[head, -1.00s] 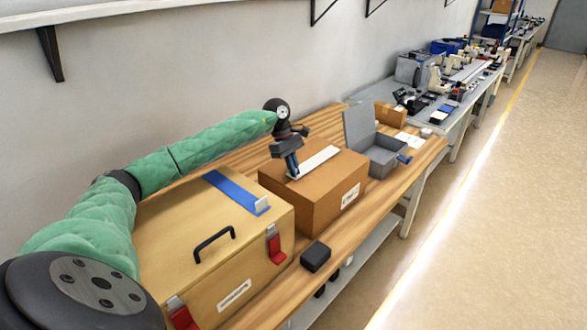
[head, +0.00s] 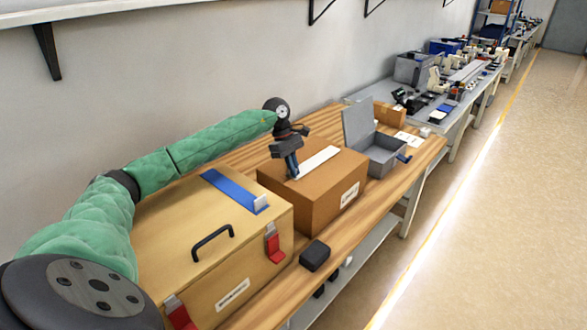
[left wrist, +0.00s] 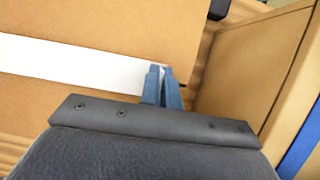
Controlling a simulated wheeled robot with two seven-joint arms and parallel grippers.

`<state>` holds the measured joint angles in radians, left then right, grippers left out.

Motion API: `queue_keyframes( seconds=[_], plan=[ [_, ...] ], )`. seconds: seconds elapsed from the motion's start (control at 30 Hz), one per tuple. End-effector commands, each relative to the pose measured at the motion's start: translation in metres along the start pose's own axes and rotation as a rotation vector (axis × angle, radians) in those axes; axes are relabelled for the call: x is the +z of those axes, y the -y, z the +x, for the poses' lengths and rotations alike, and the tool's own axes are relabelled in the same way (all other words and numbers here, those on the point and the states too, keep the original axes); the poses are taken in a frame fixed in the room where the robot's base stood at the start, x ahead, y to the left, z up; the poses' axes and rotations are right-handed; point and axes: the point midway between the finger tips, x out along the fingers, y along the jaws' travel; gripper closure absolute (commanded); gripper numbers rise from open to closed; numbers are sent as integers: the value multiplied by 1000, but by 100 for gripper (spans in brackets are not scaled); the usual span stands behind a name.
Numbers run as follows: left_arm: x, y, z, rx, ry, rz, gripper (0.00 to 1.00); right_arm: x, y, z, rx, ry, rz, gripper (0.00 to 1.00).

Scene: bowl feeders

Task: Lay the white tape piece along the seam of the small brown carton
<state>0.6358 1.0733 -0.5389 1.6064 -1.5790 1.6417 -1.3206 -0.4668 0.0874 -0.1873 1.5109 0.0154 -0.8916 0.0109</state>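The white tape piece (head: 318,161) lies flat, or very nearly so, along the top of the brown carton (head: 324,206), running lengthwise near its middle. In the left wrist view the tape (left wrist: 80,62) reaches from the left edge to my fingers. My left gripper (head: 293,176) points down at the tape's near end. Its two blue fingers (left wrist: 160,70) are close together and look shut on that end; the contact is partly hidden. The seam under the tape cannot be seen. My right gripper is not in view.
A wooden case (head: 165,230) with a black handle, red latches and a blue strip (head: 232,190) stands in front of the carton. A grey open-lidded box (head: 384,157) and a smaller carton (head: 390,113) stand beyond. A black block (head: 315,256) lies near the bench edge.

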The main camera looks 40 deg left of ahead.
Motion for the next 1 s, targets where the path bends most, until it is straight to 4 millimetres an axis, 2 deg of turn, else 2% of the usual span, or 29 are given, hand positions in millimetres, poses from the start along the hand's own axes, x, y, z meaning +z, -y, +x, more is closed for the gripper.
queue_keyframes(
  seconds=[0.4, 0.43, 0.53, 0.83, 1.0],
  plan=[
    [-1, 0, 2, 0, 0, 0, 100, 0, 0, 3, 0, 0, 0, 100],
    [-1, 0, 2, 0, 0, 0, 90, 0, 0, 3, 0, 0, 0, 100],
    [-1, 0, 2, 0, 0, 0, 71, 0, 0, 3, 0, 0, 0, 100],
    [-1, 0, 3, 0, 0, 0, 71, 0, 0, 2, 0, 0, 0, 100],
    [-1, 0, 2, 0, 0, 0, 71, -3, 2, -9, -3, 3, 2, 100]
  ],
)
